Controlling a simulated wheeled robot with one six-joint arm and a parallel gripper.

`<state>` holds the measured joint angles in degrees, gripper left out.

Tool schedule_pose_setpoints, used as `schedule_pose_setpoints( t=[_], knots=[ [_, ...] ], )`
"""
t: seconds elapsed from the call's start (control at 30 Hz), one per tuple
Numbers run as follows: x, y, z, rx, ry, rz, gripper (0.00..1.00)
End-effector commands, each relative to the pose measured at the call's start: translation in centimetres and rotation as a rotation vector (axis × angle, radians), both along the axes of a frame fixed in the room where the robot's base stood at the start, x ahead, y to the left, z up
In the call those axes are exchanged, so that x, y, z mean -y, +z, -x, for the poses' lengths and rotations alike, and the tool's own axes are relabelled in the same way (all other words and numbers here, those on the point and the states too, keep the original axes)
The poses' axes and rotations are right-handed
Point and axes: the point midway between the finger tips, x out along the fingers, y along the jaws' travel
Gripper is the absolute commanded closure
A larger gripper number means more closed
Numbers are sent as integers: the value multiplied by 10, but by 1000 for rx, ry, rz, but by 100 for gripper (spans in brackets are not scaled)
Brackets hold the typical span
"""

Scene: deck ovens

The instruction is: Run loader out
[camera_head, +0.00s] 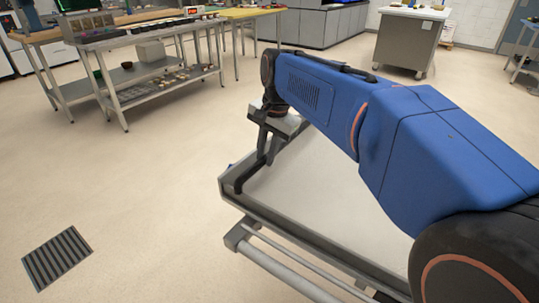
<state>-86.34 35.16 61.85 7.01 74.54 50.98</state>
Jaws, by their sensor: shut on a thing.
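The loader (325,200) is a wide, pale flat bed in a grey metal frame, in the lower middle of the head view. A dark curved handle (242,182) stands at its left corner. My gripper (266,153) points down at this handle from above and is shut on it. The exact contact at the fingertips is small and partly hidden. My blue arm crosses above the loader and hides much of its right and far parts. A grey rail (262,250) runs along the loader's near side.
A metal shelf table (150,85) with small items stands at the back left. A grey cabinet on wheels (408,42) stands at the back right. A floor drain grate (57,258) lies at the lower left. The floor left of the loader is otherwise clear.

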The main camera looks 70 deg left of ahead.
Motion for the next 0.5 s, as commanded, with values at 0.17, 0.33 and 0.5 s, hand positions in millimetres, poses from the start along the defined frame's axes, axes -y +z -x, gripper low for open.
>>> schedule_pose_setpoints(
  t=[0.17, 0.33, 0.5],
  knots=[
    [-4, 5, 2, -1, 0, -18, 100],
    [-4, 4, 2, -2, 0, -17, 63],
    [-3, 3, 2, -1, 1, -13, 63]
  ],
)
